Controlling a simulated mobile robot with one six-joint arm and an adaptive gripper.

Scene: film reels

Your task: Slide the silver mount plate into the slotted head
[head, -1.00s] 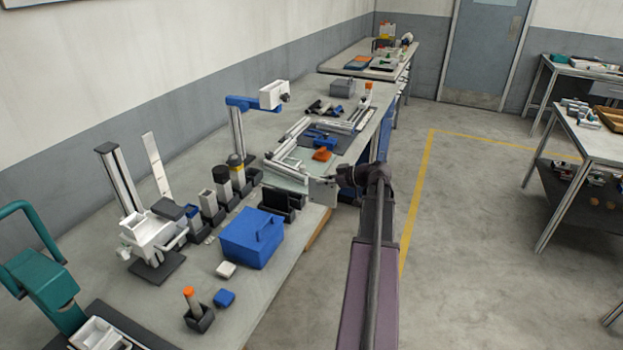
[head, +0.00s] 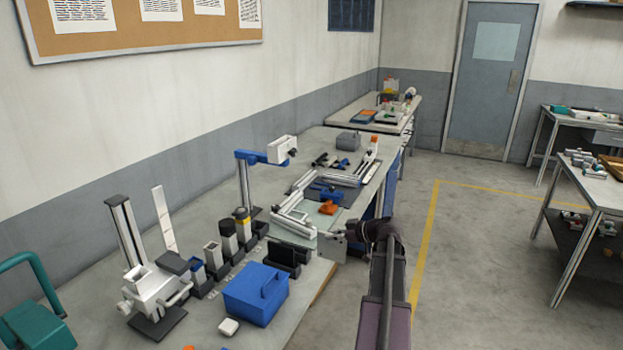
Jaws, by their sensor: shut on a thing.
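My gripper (head: 350,237) is shut on the silver mount plate (head: 331,247), a thin flat plate standing roughly upright at the right edge of the near bench. The fingers are small and dark here. A white boxy head (head: 282,149) with a dark knob sits on a blue arm atop a silver post, farther back and left of the plate. Another white head (head: 150,288) is on a silver column at the near left. I cannot tell from this view which is the slotted head, and no slot shows clearly. The plate is apart from both.
A blue lidded box (head: 255,293) and a dark open holder (head: 283,257) stand near the plate. Several small upright blocks line the bench middle. Silver rails (head: 292,218) and an orange piece (head: 328,208) lie behind the plate.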

